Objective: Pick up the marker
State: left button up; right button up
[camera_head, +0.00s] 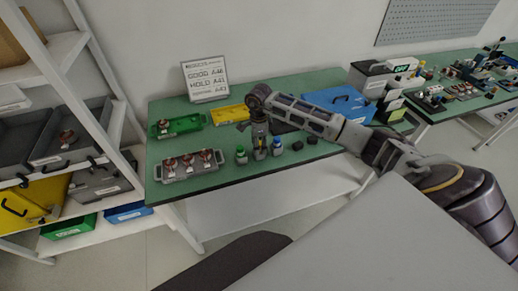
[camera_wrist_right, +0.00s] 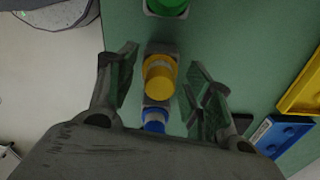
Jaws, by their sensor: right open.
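Three small capped markers stand in a row near the front edge of the green table. The green one (camera_head: 241,155) is on the left and the blue one (camera_head: 278,146) on the right. The yellow one (camera_wrist_right: 159,77) is between them. My right gripper (camera_head: 260,137) points down over the middle of the row and hides part of the yellow marker in the head view. In the right wrist view my right gripper (camera_wrist_right: 160,60) is open, with the yellow cap between its fingers and no clear contact. The green cap (camera_wrist_right: 167,5) and blue cap (camera_wrist_right: 153,120) also show there. My left gripper is out of view.
A grey tray (camera_head: 189,174) with copper-wound parts lies left of the markers. A green tray (camera_head: 177,127), a yellow bin (camera_head: 229,114) and a blue bin (camera_head: 343,103) stand behind. Small dark blocks (camera_head: 311,140) lie to the right. A sign (camera_head: 206,82) stands at the back.

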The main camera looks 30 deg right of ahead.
jog(key=shift+c, duration=1.1)
jog(key=c, duration=0.9)
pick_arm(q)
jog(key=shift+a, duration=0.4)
pick_arm(e)
jog(key=shift+r, duration=0.15)
notch_tip(320, 180, up, 8)
jog(key=shift+f+b, duration=0.1)
jog(key=shift+b, duration=0.5)
jog(key=shift+r, duration=0.95)
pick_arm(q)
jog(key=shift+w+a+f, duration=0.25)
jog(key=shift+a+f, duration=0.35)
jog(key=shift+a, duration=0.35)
